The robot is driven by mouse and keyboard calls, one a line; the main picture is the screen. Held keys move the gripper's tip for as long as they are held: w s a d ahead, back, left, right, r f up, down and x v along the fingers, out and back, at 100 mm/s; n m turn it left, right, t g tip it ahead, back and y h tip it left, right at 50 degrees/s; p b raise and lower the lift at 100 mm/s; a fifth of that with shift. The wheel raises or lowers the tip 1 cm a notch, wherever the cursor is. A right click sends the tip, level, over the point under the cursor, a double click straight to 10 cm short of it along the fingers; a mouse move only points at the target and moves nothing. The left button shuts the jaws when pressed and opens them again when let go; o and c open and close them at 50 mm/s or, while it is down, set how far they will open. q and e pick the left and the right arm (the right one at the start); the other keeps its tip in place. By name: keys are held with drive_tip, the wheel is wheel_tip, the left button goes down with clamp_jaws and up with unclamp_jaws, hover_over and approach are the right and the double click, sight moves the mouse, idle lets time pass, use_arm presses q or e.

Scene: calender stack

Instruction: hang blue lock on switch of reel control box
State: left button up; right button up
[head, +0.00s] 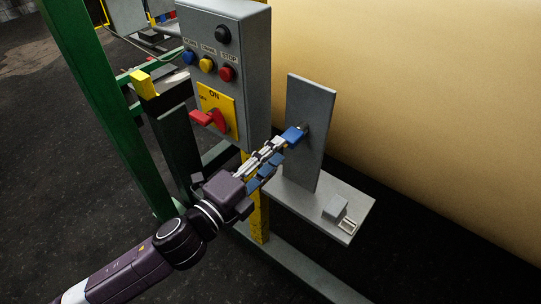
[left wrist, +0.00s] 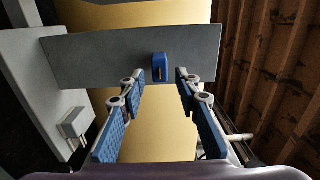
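The blue lock (head: 294,135) is at the upright grey plate (head: 308,95), on what looks like a small peg; the attachment is partly hidden. My left gripper (head: 281,144) reaches toward it from the lower left. In the left wrist view the blue lock (left wrist: 159,66) lies between the open fingertips (left wrist: 158,77), with a visible gap on each side. The grey reel control box (head: 220,60) stands left of the plate. Its red switch (head: 219,121) is on a yellow ON/OFF plate, with a red part (head: 201,117) sticking out to the left. My right gripper is not in view.
A grey shelf (head: 290,203) below the plate carries a small grey block (head: 335,207) and a small frame-like piece (head: 347,225). A green post (head: 90,90) stands at left. A large tan roll (head: 420,80) fills the space behind the plate.

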sight(290, 140)
use_arm(q)
drive_tip(key=shift+p+x, duration=0.4)
drive_tip(key=shift+x, duration=2.7)
drive_tip(key=shift+c, duration=0.2)
clamp_jaws()
